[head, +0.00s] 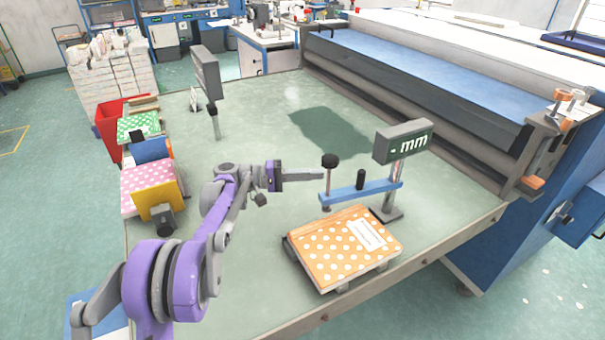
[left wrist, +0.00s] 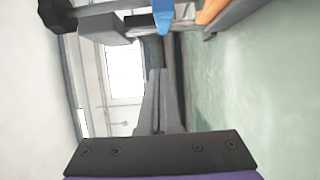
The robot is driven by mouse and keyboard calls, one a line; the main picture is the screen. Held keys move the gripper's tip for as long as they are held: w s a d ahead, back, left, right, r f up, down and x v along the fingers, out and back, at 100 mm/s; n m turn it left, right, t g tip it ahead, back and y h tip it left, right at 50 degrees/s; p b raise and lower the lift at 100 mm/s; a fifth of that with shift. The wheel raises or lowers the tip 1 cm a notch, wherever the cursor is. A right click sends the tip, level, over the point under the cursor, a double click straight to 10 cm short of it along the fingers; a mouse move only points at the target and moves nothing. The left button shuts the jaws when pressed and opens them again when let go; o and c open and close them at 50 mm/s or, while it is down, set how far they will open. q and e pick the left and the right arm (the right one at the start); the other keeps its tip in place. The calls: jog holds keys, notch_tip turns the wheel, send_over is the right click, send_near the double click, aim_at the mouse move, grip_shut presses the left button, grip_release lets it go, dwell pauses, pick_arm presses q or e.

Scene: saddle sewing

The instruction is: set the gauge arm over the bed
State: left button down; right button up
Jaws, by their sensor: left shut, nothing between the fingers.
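The gauge stands at the front right of the table, with a grey display (head: 403,142) reading "mm" on a silver post. Its blue gauge arm (head: 360,192) reaches left from the post and carries a black knob (head: 330,160) at its free end. An orange dotted pad (head: 345,250) with a white label lies on a dark low bed (head: 293,256), in front of the arm in the picture. My left gripper (head: 320,174) is shut and empty, just left of the knob; I cannot tell if they touch. The left wrist view shows the shut fingers (left wrist: 160,100) and part of the blue arm (left wrist: 163,14). My right gripper is out of view.
A second grey display on a post (head: 206,72) stands at the table's far left. Stacked dotted pads (head: 148,187) and a red bin (head: 112,128) line the left edge. A long blue-topped machine (head: 430,85) borders the right. The middle of the table is clear.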

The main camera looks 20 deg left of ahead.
aim_at(339, 190)
pick_arm(q)
jog(key=d, duration=0.6)
jog(key=shift+s+d+p, duration=0.25)
jog(key=shift+d+p, duration=0.05)
jog(key=shift+p, duration=0.05)
jog(key=shift+f, duration=0.1)
jog(key=shift+s+d, duration=0.45)
jog(key=shift+s, duration=0.2)
jog(key=shift+s+d, duration=0.4)
jog(key=shift+s, duration=0.25)
jog(key=shift+w, duration=0.1)
